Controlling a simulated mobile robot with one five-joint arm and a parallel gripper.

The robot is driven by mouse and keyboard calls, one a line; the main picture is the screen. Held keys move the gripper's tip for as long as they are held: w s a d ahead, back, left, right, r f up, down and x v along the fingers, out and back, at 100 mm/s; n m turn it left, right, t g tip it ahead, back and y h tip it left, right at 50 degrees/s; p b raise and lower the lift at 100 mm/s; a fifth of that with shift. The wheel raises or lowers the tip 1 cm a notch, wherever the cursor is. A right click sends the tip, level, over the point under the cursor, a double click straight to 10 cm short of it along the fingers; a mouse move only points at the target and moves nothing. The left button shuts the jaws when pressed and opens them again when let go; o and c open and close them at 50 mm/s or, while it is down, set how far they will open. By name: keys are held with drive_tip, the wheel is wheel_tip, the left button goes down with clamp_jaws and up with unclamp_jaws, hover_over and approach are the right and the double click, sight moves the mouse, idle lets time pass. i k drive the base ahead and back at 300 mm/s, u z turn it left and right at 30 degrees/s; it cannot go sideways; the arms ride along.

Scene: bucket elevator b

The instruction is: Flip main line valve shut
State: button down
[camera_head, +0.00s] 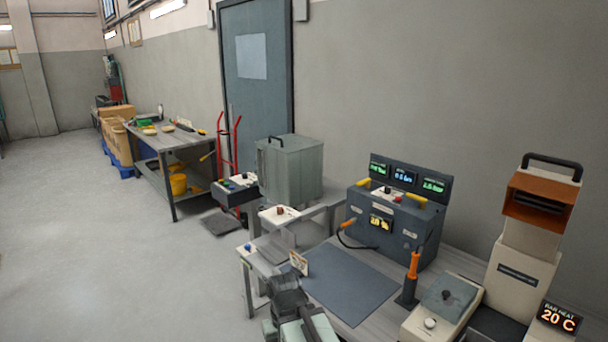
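I cannot make out which part is the main line valve; nothing readable names it. A dark console (381,229) with green readouts stands on the bench against the wall. It has yellow handles (417,197) on top and an orange-handled lever (343,224) at its left side. A small panel with a red knob (280,210) sits left of it, in front of a grey-green box. My arm shows at the bottom centre, and its dark end, seemingly my gripper (288,284), is near the bench's left front. Its fingers are not clear, and I see nothing held.
A grey mat (350,284) lies bare on the bench. An orange-handled tool (413,268) stands upright right of it, beside a beige unit (524,267) and a "20 C" display (559,318). A workbench (167,143) and red hand truck (228,147) stand farther back. The left floor is open.

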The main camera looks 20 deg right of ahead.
sight(367, 181)
drive_tip(key=u, duration=0.45)
drive_tip(key=i, duration=1.45)
drive_tip(key=u, duration=0.1)
drive_tip(key=k, duration=0.9)
drive_tip(key=u, duration=0.15)
drive_tip(key=i, duration=0.7)
